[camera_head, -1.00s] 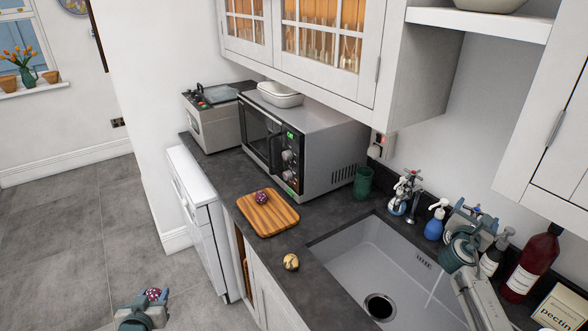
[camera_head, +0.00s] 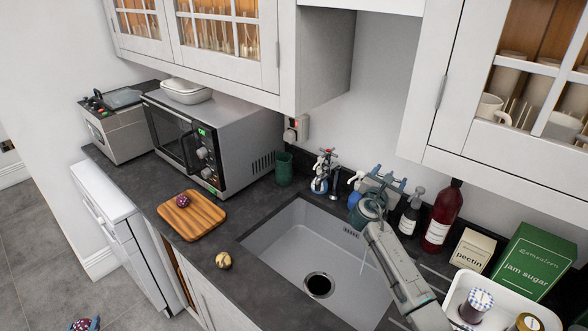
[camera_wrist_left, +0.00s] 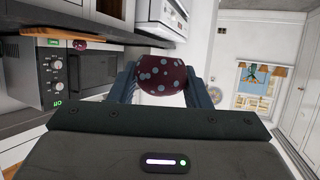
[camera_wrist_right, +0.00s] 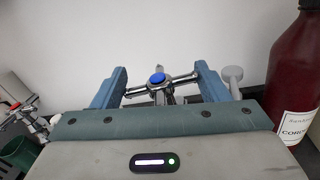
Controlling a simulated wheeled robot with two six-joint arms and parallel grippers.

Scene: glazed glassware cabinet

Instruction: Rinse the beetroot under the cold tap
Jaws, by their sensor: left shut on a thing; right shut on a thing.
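A dark red round beetroot with pale spots (camera_wrist_left: 163,76) is held between the fingers of my left gripper (camera_head: 86,325). That gripper is shut on it at the bottom left of the head view, low over the floor and well away from the sink (camera_head: 290,250). My right gripper (camera_head: 388,180) is shut on the cross handle of the cold tap, whose blue cap (camera_wrist_right: 157,78) shows between the fingers in the right wrist view. A thin stream of water (camera_head: 364,258) falls into the sink. The tap's spout is hidden behind my right arm.
A wooden board (camera_head: 205,218) with a purple round thing (camera_head: 183,201) and a yellowish round thing (camera_head: 223,260) are on the counter left of the sink. A microwave (camera_head: 225,130), red-capped tap (camera_head: 322,170), dark red bottle (camera_head: 441,217) and white tray (camera_head: 452,300) stand around. Cabinets overhang the counter.

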